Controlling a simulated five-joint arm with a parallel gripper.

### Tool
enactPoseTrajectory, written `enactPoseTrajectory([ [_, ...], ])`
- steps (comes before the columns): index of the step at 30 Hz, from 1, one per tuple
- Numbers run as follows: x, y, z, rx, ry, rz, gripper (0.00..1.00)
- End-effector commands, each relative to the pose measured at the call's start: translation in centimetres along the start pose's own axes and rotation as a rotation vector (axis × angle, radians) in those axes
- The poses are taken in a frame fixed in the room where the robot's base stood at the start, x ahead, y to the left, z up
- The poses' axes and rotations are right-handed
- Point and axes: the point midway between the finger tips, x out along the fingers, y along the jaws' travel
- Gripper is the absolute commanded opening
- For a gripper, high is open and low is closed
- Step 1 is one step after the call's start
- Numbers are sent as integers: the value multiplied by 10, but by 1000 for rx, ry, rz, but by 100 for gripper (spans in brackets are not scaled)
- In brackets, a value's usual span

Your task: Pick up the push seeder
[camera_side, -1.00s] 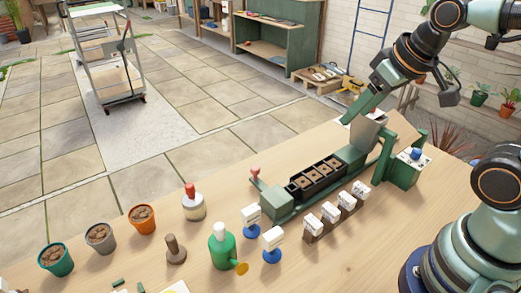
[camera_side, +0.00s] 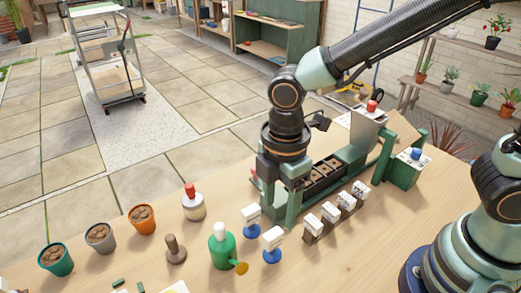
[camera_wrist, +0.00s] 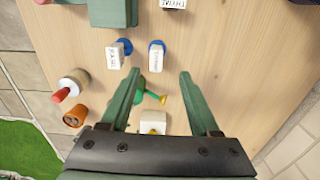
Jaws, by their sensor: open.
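A cream round body with a red knob, apparently the push seeder (camera_side: 193,208), stands upright on the bench in the side view, behind the green watering can. It also shows at the left of the wrist view (camera_wrist: 74,82), outside my jaws. My gripper (camera_side: 283,212) points down to the right of it in the side view, apart from it. In the wrist view my gripper (camera_wrist: 158,74) is open, its fingers spread and nothing held between them. The green watering can appears between and beyond the fingers.
The green watering can (camera_side: 222,252), a brown dibber (camera_side: 176,252) and two blue-based label stands (camera_side: 271,245) are close by. Several pots (camera_side: 141,220) line the left. The green seed-tray machine (camera_side: 355,155) is partly hidden behind my gripper.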

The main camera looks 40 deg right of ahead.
Motion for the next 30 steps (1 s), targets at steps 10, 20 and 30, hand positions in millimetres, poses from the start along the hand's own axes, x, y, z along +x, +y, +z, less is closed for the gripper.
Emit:
enactPoseTrajectory([
  [10,50,-2,-2,-26,-8,-11,62],
  [20,74,-1,-3,-24,-5,-6,62],
  [30,112,6,-5,-23,-7,-9,62],
])
